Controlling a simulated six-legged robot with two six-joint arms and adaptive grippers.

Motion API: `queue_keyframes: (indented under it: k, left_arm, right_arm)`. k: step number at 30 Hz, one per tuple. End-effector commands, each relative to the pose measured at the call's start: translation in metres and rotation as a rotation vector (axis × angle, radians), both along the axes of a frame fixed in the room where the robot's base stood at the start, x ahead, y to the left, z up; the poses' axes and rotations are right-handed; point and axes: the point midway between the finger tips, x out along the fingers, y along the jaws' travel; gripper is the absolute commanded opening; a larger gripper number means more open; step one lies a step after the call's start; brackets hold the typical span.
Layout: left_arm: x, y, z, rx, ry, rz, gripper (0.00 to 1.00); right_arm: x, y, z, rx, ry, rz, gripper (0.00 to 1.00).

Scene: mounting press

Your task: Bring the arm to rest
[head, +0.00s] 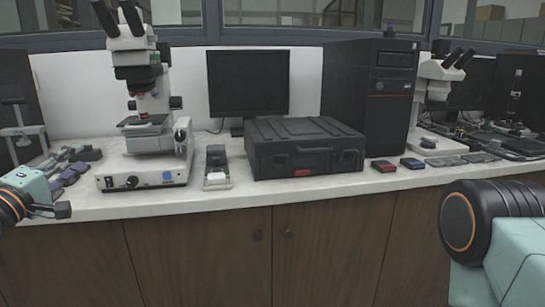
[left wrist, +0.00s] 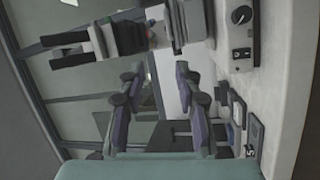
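My left gripper (head: 80,163) is at the left edge of the head view, by the left end of the white bench top. Its grey and purple fingers point toward the microscope (head: 150,120). In the left wrist view the two fingers of the gripper (left wrist: 158,82) stand apart with nothing between them. It is open and empty. My right arm shows only as a link in the lower right of the head view; its gripper is out of the picture.
The microscope stands just right of the left gripper. A small black-and-white device (head: 217,168), a black case (head: 303,148), a monitor (head: 248,84) and a computer tower (head: 368,95) follow to the right. Red (head: 384,166) and blue (head: 412,163) small boxes lie near the front edge.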

Motion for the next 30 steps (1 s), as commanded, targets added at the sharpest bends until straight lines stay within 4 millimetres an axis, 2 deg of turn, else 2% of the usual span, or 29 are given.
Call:
queue_keyframes:
  k: [5,8,11,14,17,21,23,26,30]
  left_arm:
    - [-0.002,-0.021,-0.004,0.092,0.03,0.011,0.34]
    - [-0.004,-0.041,-0.022,0.175,0.09,0.004,0.34]
    - [-0.008,-0.065,-0.051,0.269,0.175,-0.014,0.34]
    - [-0.019,-0.091,-0.091,0.377,0.287,-0.048,0.34]
    - [-0.038,-0.119,-0.144,0.503,0.423,-0.101,0.34]
    - [-0.081,-0.152,-0.22,0.669,0.619,-0.196,0.34]
    - [-0.104,-0.163,-0.251,0.734,0.701,-0.24,0.34]
    - [-0.146,-0.178,-0.298,0.837,0.833,-0.322,0.34]
    - [-0.217,-0.194,-0.355,0.961,1.014,-0.451,0.34]
  right_arm:
    - [0.0,0.0,0.0,0.0,0.0,0.0,0.33]
    - [0.0,0.0,0.0,0.0,0.0,0.0,0.33]
    - [0.0,0.0,0.0,0.0,0.0,0.0,0.33]
    - [0.0,0.0,0.0,0.0,0.0,0.0,0.33]
    - [0.0,0.0,0.0,0.0,0.0,0.0,0.33]
    - [0.0,0.0,0.0,0.0,0.0,0.0,0.33]
    - [0.0,0.0,0.0,0.0,0.0,0.0,0.33]
    - [0.0,0.0,0.0,0.0,0.0,0.0,0.33]
    - [0.0,0.0,0.0,0.0,0.0,0.0,0.33]
